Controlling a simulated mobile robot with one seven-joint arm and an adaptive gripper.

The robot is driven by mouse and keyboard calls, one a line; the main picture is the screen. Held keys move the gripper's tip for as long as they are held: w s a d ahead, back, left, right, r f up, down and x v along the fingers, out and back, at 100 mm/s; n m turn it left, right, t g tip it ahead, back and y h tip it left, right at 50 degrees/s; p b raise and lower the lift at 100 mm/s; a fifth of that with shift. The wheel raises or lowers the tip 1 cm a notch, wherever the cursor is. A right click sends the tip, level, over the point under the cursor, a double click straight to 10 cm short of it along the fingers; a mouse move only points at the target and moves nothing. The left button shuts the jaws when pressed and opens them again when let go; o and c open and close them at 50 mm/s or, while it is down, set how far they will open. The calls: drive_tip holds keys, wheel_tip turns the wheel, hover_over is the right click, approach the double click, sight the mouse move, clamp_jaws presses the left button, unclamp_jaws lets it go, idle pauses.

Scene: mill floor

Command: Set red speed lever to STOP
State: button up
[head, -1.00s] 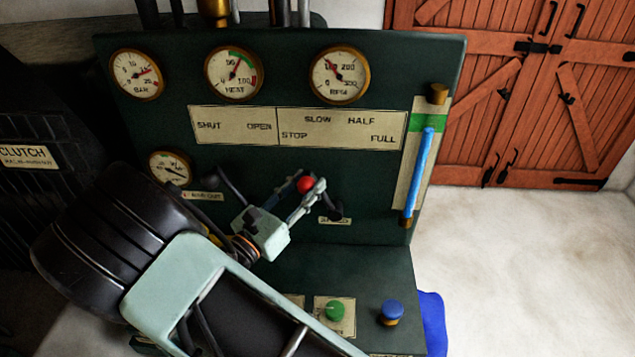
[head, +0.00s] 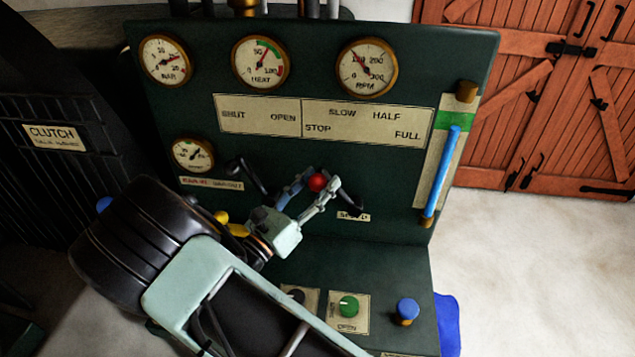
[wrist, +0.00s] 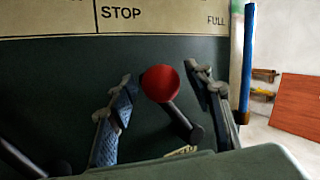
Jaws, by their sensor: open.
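The red speed lever has a red ball knob (head: 317,182) on a black arm, which leans up and left from its pivot above the SPEED label (head: 353,217). My gripper (head: 311,191) is open in front of the panel, with its fingers around the knob. In the wrist view the red knob (wrist: 161,84) lies between my two spread fingers, with visible gaps on both sides. The black lever arm (wrist: 184,122) runs down and right from it. The speed scale plate (head: 367,124) above reads STOP, SLOW, HALF and FULL; STOP (wrist: 121,13) also shows in the wrist view.
A second black lever (head: 248,176) stands left of my gripper. A blue-filled sight tube (head: 441,172) is at the panel's right edge. A green knob (head: 348,306) and a blue knob (head: 407,310) stand on the ledge below. Gauges line the panel top.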

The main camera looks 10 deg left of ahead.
drive_tip(key=v, duration=1.2)
